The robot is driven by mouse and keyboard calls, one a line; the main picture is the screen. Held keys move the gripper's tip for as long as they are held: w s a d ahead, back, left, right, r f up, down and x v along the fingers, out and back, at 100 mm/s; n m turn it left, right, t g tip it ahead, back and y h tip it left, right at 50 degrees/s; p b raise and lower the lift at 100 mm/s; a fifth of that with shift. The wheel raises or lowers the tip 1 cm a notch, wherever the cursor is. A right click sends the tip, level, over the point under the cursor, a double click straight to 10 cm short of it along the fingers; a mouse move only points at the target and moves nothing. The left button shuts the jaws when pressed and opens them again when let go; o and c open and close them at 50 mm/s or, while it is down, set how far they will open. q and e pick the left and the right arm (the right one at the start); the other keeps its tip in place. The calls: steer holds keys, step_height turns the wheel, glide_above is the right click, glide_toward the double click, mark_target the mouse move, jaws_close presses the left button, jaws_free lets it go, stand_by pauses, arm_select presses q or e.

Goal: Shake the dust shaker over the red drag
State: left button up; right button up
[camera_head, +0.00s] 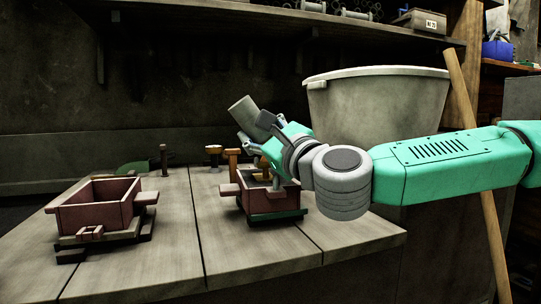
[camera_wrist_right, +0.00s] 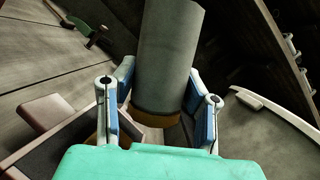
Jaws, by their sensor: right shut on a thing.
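The dust shaker (camera_head: 243,112) is a grey cylinder with a brown band at one end, seen in the wrist view (camera_wrist_right: 168,55). My right gripper (camera_head: 262,132) is shut on it, with blue-padded fingers on both sides in the wrist view (camera_wrist_right: 157,112). The shaker is tilted, its grey end up and to the left. It is above or close behind the right-hand red box (camera_head: 283,202), partly hidden by my gripper. Another red open box (camera_head: 88,217) stands at the left of the table. Which box is the drag I cannot tell. My left gripper is out of view.
The wooden table (camera_head: 170,250) has free room between the boxes. A large grey bin (camera_head: 385,100) stands behind my right arm. A wooden pole (camera_head: 490,220) leans at right.

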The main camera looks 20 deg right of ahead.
mark_target(254, 113)
steer(key=r, duration=0.1)
steer(key=r+p, duration=0.2)
steer(key=shift+w+a+r, duration=0.15)
steer(key=shift+a+r, duration=0.15)
steer(key=shift+r, duration=0.1)
steer(key=shift+w, duration=0.15)
steer(key=shift+f, duration=0.35)
steer(key=f+b, duration=0.2)
steer(key=s+f+b, duration=0.1)
steer(key=b, duration=0.1)
steer(key=shift+d+f, duration=0.25)
steer(key=shift+d, duration=0.1)
steer(key=shift+w+a+r, duration=0.15)
